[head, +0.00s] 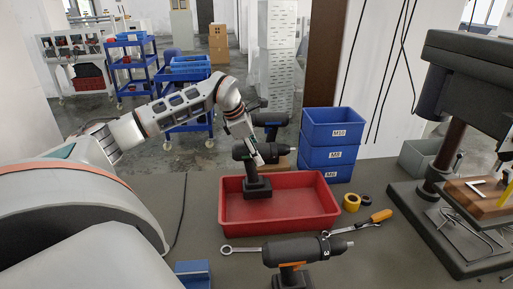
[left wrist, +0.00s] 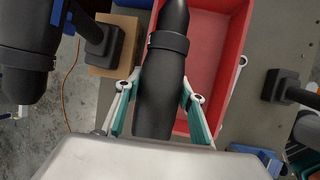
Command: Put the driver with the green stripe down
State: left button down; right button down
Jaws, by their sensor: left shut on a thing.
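My left gripper (head: 255,152) is shut on the body of a dark driver (head: 257,181) over the red tray (head: 322,224). A small green mark shows on this driver beside the fingers. It is upright, its base low inside the tray outline; I cannot tell if the base touches the floor. In the left wrist view, the gripper's two teal-padded fingers (left wrist: 158,103) flank the driver's black body (left wrist: 168,75), with the red tray (left wrist: 238,50) behind. The green stripe is hidden there. My right gripper is not in view.
A blue-striped driver (head: 270,120) stands behind the tray, and an orange-striped driver (head: 291,252) in front. A wrench (head: 240,250), a screwdriver (head: 374,217) and tape rolls (head: 352,202) lie nearby. Blue bins (head: 329,157) are stacked behind. A drill press (head: 445,150) stands right.

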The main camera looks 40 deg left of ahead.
aim_at(243, 149)
pick_arm(q)
jog(key=shift+f, duration=1.7)
jog(key=c, duration=1.3)
grip_release()
jog(key=shift+s+f, duration=0.1)
jog(key=shift+f, duration=0.05)
jog(key=v, duration=1.2)
